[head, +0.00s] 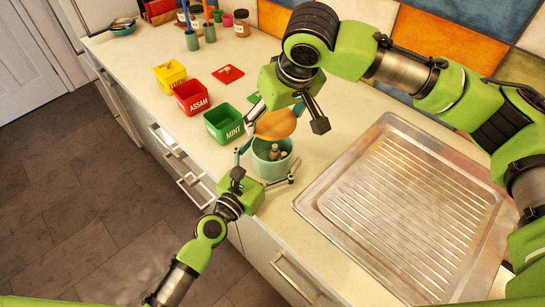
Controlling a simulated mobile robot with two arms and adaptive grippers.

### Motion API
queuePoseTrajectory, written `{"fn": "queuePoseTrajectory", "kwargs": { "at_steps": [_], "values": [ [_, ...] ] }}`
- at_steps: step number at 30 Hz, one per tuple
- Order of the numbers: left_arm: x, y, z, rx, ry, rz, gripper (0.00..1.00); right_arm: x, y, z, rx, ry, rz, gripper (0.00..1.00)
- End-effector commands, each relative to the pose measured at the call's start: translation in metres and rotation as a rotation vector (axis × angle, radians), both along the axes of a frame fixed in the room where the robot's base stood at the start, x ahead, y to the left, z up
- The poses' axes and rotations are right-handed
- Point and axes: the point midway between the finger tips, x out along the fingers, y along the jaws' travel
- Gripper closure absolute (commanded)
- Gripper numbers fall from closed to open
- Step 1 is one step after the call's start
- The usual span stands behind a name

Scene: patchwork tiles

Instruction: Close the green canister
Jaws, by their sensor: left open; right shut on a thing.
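The round pale green canister (271,172) stands open on the counter, with several small brownish-grey things visible inside. My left gripper (268,163) is open, with its fingers on either side of the canister; I cannot tell whether they touch it. The round wooden-coloured lid (276,125) is shut in my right gripper (284,119). It is tilted and held just above the far side of the canister's mouth, apart from the rim as far as I can tell. My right gripper and wrist hide part of the counter behind it.
An open green MINT box (223,125), a red ASSAM box (192,97) and a yellow box (170,74) stand left of the canister. A red flat lid (228,74) lies behind them. A ribbed metal drainer (400,205) fills the right. Jars (242,24) stand at the back.

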Motion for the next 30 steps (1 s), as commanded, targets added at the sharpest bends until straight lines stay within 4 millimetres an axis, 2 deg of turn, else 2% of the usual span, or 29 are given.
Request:
{"fn": "queuePoseTrajectory", "kwargs": {
  "at_steps": [5, 6, 12, 13, 17, 25, 30],
  "values": [
    [0.0, 0.0, 0.0, 0.0, 0.0, 0.0, 0.09, 0.0, 0.0, 0.0, 0.0, -0.001, 0.0, 0.48],
    [0.0, 0.0, 0.0, 0.0, 0.0, 0.0, 0.12, 0.0, 0.0, 0.0, 0.0, -0.001, 0.0, 0.48],
    [0.0, 0.0, 0.0, -0.001, -0.001, 0.0, 0.64, 0.0, 0.0, 0.0, 0.0, -0.001, 0.0, 0.48],
    [0.0, 0.0, 0.0, -0.001, -0.001, 0.0, 0.68, 0.0, 0.0, 0.0, 0.0, -0.001, 0.0, 0.48],
    [0.0, 0.0, 0.0, -0.001, -0.001, 0.0, 0.68, 0.0, 0.0, -0.005, -0.001, 0.002, 0.0, 0.48],
    [0.0, 0.0, 0.0, -0.001, -0.001, 0.0, 0.68, 0.0, 0.0, -0.043, -0.002, 0.001, 0.0, 0.48],
    [0.0, 0.0, 0.0, -0.001, -0.001, 0.0, 0.68, 0.0, 0.0, -0.05, -0.002, -0.002, 0.0, 0.48]
  ]
}}
